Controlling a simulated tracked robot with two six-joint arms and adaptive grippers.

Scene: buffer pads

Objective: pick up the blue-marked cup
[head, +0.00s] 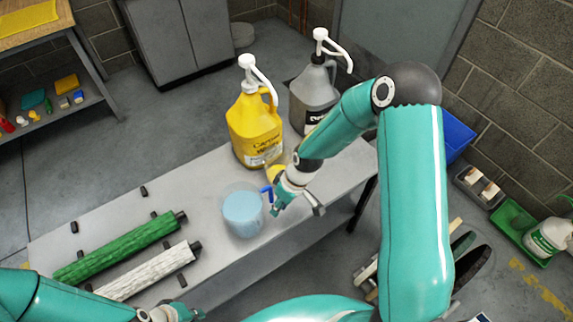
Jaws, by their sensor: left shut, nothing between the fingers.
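A cup (243,214), translucent with light blue contents, stands upright on the grey bench. A blue handle-like part (267,193) shows at its right side. My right gripper (293,206) is low over the bench, just right of the cup and close to the blue part. Whether it touches or holds that part cannot be told, and its finger opening is unclear. My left gripper (182,313) is at the bottom edge, partly cut off, shut and empty, well below the cup in the picture. A small yellow item (276,174) is partly hidden behind my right gripper.
A yellow pump jug (254,130) and a grey pump jug (311,95) stand at the bench's far end. A green roller (120,249) and a white roller (148,271) lie at the left. The bench (195,197) is clear left of the cup.

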